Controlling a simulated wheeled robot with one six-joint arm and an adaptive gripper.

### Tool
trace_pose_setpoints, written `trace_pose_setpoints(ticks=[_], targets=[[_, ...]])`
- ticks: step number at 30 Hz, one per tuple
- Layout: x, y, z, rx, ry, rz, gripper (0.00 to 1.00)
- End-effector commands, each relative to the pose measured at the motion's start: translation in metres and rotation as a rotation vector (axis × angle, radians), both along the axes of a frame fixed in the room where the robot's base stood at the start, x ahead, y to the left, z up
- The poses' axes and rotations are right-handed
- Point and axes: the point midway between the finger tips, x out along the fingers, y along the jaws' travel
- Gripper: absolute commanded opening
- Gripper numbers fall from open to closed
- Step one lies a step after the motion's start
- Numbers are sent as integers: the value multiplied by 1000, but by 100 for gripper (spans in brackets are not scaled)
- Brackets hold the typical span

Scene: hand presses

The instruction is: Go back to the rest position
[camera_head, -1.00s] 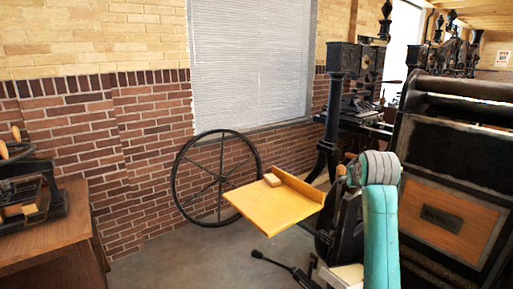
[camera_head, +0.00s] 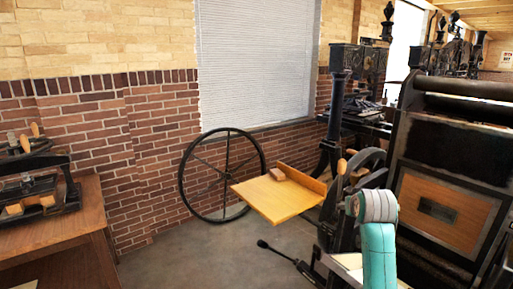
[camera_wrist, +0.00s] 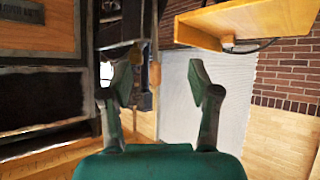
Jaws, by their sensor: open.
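My gripper (camera_wrist: 160,85) is open and empty in the wrist view, its two fingers spread apart with nothing between them. The wrist picture looks upside down, with the brick wall and blind behind the fingers. In the head view my teal and grey arm (camera_head: 378,235) stands at the lower right, in front of the press; my fingers are hidden there. The yellow wooden board (camera_head: 275,199) of the press juts out left of my arm, with a small wooden block (camera_head: 277,174) on it. The board also shows in the wrist view (camera_wrist: 270,22), right of the fingers.
A large black press with a wooden panel (camera_head: 440,212) fills the right side. A big spoked wheel (camera_head: 183,190) stands by the brick wall. A wooden table (camera_head: 85,220) with a small press (camera_head: 38,190) is at the left. Open floor (camera_head: 190,262) lies between.

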Motion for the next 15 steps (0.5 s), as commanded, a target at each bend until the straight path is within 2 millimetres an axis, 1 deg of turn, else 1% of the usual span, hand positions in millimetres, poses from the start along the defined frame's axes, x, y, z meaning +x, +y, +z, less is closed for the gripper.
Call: trace_pose_setpoints(ticks=[1, 5, 8, 9, 11, 12, 15], targets=[[-4, 2, -14, 0, 1, 2, 61], [-16, 7, -47, -1, -8, 10, 61], [-31, 13, -83, -1, -17, 18, 61], [-39, 16, -99, -2, -22, 22, 61], [-52, 20, -120, -2, -30, 27, 61], [-60, 22, -134, -2, -36, 31, 61], [-84, 29, -167, -3, -50, 40, 61]])
